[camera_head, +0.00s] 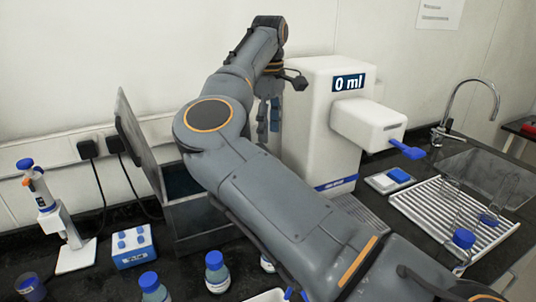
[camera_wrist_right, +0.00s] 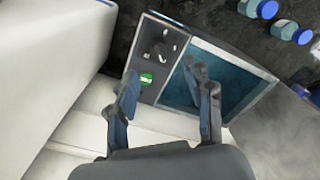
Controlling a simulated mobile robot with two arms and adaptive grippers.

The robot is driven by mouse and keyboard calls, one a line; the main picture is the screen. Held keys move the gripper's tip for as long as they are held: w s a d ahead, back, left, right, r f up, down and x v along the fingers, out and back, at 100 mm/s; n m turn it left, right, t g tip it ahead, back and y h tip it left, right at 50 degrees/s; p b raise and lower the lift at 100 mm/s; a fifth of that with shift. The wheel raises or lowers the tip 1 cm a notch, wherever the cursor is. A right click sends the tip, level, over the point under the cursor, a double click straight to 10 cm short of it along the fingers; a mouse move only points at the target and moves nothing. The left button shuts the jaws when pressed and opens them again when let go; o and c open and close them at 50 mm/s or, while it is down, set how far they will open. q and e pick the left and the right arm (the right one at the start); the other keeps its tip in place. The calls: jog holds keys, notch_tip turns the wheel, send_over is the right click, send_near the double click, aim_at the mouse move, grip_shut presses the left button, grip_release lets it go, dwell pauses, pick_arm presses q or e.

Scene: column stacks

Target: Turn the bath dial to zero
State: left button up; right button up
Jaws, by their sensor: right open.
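The bath (camera_head: 192,226) is a grey box with its lid (camera_head: 138,140) raised, partly hidden behind my right arm in the head view. In the right wrist view, the bath water (camera_wrist_right: 235,78) looks dark blue. Beside it is a dark control panel with a black round dial (camera_wrist_right: 159,51) and a small green display (camera_wrist_right: 146,79), too small to read. My right gripper (camera_wrist_right: 163,76) is open and empty above the panel, the dial showing beyond its fingertips. The right gripper (camera_head: 268,114) also shows in the head view, beside the dispenser. The dial is hidden there. My left gripper is not in view.
A white dispenser (camera_head: 306,125) reading "0 ml" stands close right of my gripper. A pipette stand (camera_head: 72,255), a blue-and-white rack (camera_head: 132,250) and several blue-capped bottles (camera_head: 215,272) are at the front left. A drying rack (camera_head: 440,215) and sink (camera_head: 490,172) are at the right.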

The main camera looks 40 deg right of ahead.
notch_tip(320, 180, down, 8)
jog(key=shift+w+d+r+p, duration=0.15)
jog(key=shift+r+p, duration=0.1)
jog(key=shift+p, duration=0.4)
jog(key=shift+f, duration=0.45)
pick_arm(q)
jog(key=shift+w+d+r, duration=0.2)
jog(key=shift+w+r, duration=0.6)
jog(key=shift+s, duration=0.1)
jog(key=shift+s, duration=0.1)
pick_arm(e)
grip_shut()
